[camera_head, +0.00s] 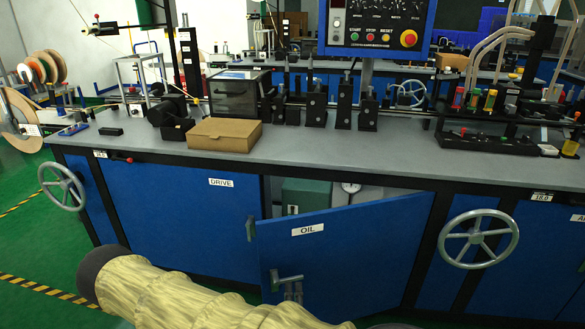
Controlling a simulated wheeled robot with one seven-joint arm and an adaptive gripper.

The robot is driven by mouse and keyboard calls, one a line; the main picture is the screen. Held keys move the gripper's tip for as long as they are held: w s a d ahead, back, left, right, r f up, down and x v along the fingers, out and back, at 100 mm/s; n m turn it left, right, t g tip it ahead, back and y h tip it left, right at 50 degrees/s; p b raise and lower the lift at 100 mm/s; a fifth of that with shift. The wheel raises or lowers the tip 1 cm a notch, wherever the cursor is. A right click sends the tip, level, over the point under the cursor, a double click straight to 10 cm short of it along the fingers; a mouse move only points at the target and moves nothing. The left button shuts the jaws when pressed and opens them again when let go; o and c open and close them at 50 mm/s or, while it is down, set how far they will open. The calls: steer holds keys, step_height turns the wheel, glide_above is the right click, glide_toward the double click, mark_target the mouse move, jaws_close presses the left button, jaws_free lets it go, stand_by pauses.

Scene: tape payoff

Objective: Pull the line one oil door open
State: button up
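The blue oil door (350,245), labelled OIL, stands partly open in the front of the line. Its left edge is swung out towards me and its right edge stays by the frame. A grey lever handle (287,279) is on its lower left part. My arm's yellow sleeve crosses the bottom and hides the door's lower left corner. Small grey parts that look like the tips of my gripper (293,292) show just below the handle, above the sleeve. Whether they touch the handle or are open or shut I cannot tell.
Behind the door are a green box (306,196) and a round gauge (351,187). The blue drive door (185,225) is closed at left. Handwheels stand out at left (62,187) and right (479,239). A cardboard box (224,134) sits on the grey worktop (330,155).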

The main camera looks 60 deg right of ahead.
steer(key=shift+v, duration=2.95)
